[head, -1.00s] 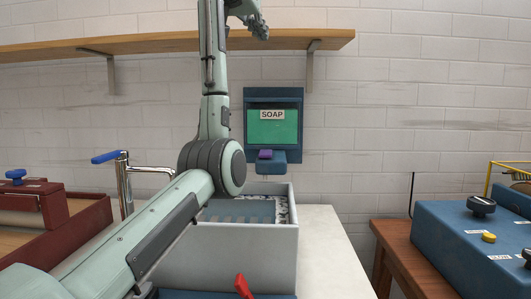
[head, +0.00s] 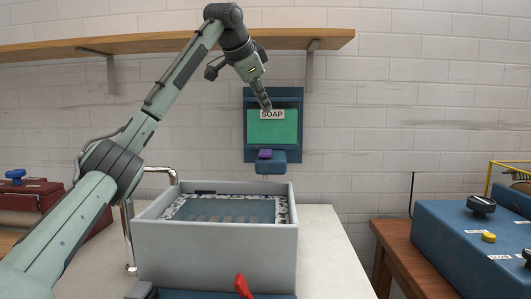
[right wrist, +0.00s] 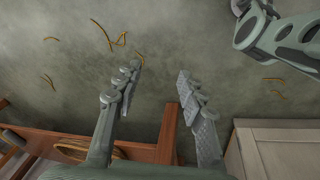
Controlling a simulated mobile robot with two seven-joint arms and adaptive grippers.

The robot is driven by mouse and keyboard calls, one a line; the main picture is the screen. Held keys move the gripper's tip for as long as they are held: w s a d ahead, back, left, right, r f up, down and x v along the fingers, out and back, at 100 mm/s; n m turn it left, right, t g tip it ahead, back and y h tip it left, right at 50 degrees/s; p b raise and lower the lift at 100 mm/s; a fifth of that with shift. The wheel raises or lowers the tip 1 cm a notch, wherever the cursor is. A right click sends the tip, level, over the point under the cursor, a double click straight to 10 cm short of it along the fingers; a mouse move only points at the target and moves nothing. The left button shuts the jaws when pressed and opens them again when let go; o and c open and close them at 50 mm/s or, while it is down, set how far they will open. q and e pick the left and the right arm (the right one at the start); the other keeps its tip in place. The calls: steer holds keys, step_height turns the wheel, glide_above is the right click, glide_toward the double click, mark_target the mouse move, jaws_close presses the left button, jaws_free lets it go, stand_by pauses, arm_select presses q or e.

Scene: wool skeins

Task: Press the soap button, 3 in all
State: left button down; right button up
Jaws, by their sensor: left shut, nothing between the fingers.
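The soap dispenser (head: 248,125) is a dark blue wall unit with a green front panel and a SOAP label (head: 272,115). Its purple button (head: 265,154) sits on a blue ledge at the bottom and is unobstructed. My left gripper (head: 267,106) is shut and empty. It points down in front of the upper part of the dispenser, near the label and above the button; whether it touches the panel I cannot tell. My right gripper (right wrist: 155,95) shows in the right wrist view, fingers apart, with nothing between them, over a grey floor.
A grey sink (head: 215,255) with dark water stands below the dispenser, a tap (head: 129,235) to its left. A wooden shelf (head: 120,45) runs above. A blue machine (head: 450,240) stands at right. Wool scraps (right wrist: 115,40) lie on the floor.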

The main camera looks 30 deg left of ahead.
arm_select(q)
glide_above(270, 150)
steer(key=s, duration=0.3)
step_height(270, 150, down, 6)
steer(key=shift+s+f, duration=0.1)
steer(key=shift+f, duration=0.35)
steer(key=shift+d+f+b, duration=0.1)
steer(key=shift+f+b, duration=0.6)
steer(key=shift+f, duration=0.25)
arm_select(e)
steer(key=w+a+r, duration=0.1)
steer(key=w+r, duration=0.2)
steer(key=r, duration=0.2)
steer(key=shift+w+m+t, duration=0.15)
steer(key=shift+m+t, duration=0.15)
steer(key=shift+r, duration=0.1)
arm_select(q)
steer(key=shift+f, duration=0.1)
steer(key=shift+f, duration=0.3)
